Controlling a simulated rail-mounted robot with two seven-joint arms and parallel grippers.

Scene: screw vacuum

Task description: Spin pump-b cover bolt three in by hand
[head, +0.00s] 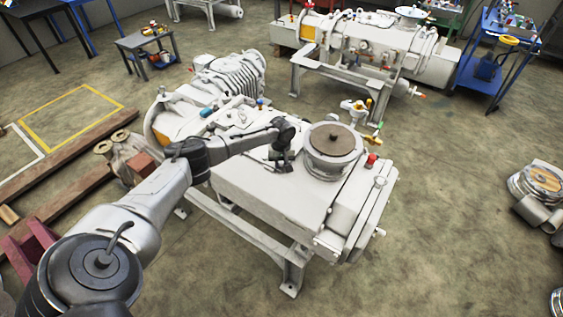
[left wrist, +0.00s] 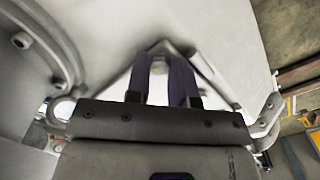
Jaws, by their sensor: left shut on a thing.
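The white pump (head: 255,195) stands on a steel frame in the middle of the head view. A round flange (head: 330,165) with a brown disc on top rises from its near right end. My left gripper (head: 282,163) is at the pump's top, just left of this flange. In the left wrist view, its two dark fingers (left wrist: 162,72) point at the white casing. They are shut on a small bolt, of which only a pale bit shows between the fingertips (left wrist: 156,64). How deep the bolt sits is hidden. My right gripper is not in view.
The flange's side with a bolt head (left wrist: 22,40) is close at the left in the wrist view. A valve with yellow and red handles (head: 372,135) stands behind the flange. A second pump (head: 370,45) stands farther back. Wooden beams (head: 60,160) lie on the floor at left.

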